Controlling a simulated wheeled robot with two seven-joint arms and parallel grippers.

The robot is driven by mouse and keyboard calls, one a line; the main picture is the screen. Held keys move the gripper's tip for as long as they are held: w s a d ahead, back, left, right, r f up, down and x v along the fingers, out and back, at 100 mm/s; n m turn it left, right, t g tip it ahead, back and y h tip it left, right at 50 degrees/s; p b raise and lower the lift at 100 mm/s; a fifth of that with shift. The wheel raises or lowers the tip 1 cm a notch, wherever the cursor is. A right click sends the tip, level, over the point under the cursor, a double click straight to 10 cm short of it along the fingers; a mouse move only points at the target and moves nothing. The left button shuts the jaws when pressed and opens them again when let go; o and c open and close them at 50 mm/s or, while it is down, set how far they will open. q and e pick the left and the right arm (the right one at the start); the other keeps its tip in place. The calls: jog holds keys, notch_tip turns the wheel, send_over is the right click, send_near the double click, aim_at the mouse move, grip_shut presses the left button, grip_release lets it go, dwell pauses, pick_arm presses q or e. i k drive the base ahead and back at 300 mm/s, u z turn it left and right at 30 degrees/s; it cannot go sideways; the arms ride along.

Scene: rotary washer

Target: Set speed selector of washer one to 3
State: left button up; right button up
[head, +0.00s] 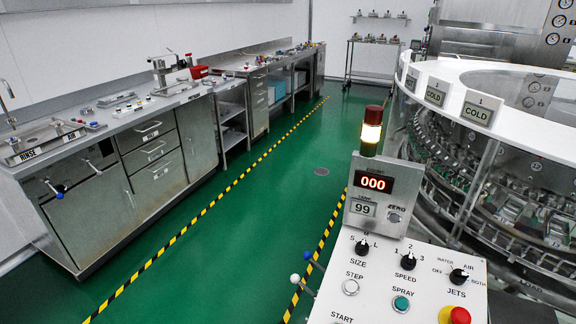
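The washer's white control panel (372,291) stands at the lower right in the head view. Its black SPEED knob (408,262) sits in the middle of the upper row, with the marks 1, 2 and 3 around its top. The knob is too small to tell which mark it points to. The black SIZE knob (362,247) is to its left and the black JETS knob (458,276) to its right. A display (373,183) above the panel reads 000, and a smaller one (363,208) reads 99. Neither of my grippers is in view.
The round glass-walled washer (530,140) stands right of the panel. Below the knobs are a STEP button (351,287), a green SPRAY button (401,304) and a red stop button (460,315). Steel counters (150,150) line the left wall; green floor (230,240) between is clear.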

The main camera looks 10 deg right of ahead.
aim_at(408, 262)
jog(key=k, duration=0.5)
jog(key=z, duration=0.6)
jog(key=i, duration=0.4)
jog(key=z, duration=0.45)
